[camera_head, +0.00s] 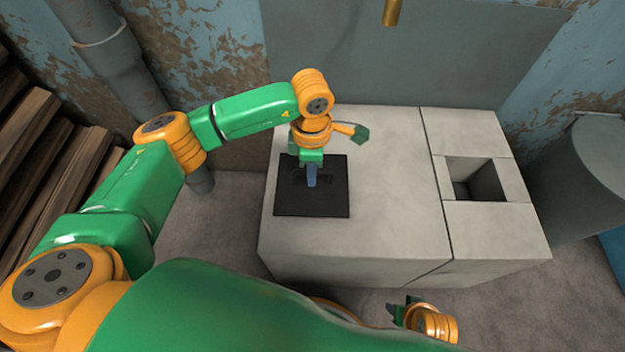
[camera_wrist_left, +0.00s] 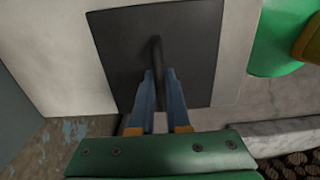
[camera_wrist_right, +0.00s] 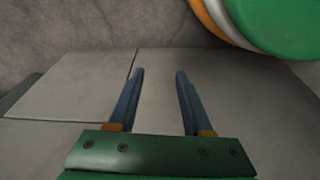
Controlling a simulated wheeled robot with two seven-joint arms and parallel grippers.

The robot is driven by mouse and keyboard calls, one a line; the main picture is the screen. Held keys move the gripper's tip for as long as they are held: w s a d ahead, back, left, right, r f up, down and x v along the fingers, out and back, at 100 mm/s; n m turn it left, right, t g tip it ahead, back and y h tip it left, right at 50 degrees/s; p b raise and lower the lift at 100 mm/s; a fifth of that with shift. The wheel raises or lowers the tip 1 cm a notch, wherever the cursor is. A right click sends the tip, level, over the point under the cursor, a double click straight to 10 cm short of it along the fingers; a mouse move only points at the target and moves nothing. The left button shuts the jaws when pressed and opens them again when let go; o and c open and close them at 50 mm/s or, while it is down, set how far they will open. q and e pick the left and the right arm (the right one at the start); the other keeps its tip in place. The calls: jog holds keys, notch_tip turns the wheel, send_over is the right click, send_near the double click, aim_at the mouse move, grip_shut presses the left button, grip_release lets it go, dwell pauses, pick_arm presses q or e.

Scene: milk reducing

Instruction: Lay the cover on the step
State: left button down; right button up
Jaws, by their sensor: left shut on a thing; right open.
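The cover is a flat dark square plate (camera_head: 330,200) with a handle, at the left end of the pale stone step (camera_head: 385,190). It also shows in the left wrist view (camera_wrist_left: 195,30), with its handle (camera_wrist_left: 158,60) standing up from the middle. My left gripper (camera_head: 311,182) is shut on the handle, its blue fingers on either side in the left wrist view (camera_wrist_left: 158,82). Whether the cover touches the step or hangs just above it, I cannot tell. My right gripper (camera_wrist_right: 160,75) is open and empty; in the head view it is at the bottom, by the step's front side (camera_head: 400,308).
A square opening (camera_head: 475,180) is in the right part of the step. A grey panel (camera_head: 400,50) stands behind it, with a brass spout (camera_head: 392,12) above. A grey cylinder (camera_head: 590,170) is at the right. Stacked wood (camera_head: 40,150) and a pipe (camera_head: 120,60) are at the left.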

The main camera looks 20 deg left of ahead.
pick_arm(q)
notch_tip(320, 180, down, 2)
jog(key=shift+f, duration=0.2)
pick_arm(e)
jog(key=shift+w+r, duration=0.3)
jog(key=shift+r, duration=0.6)
pick_arm(q)
jog(key=shift+f+b, duration=0.15)
jog(key=shift+b, duration=0.15)
jog(key=c, duration=0.9)
grip_release()
jog(key=shift+s, duration=0.1)
pick_arm(e)
jog(key=shift+w+a+r, duration=0.1)
jog(key=shift+r, duration=0.15)
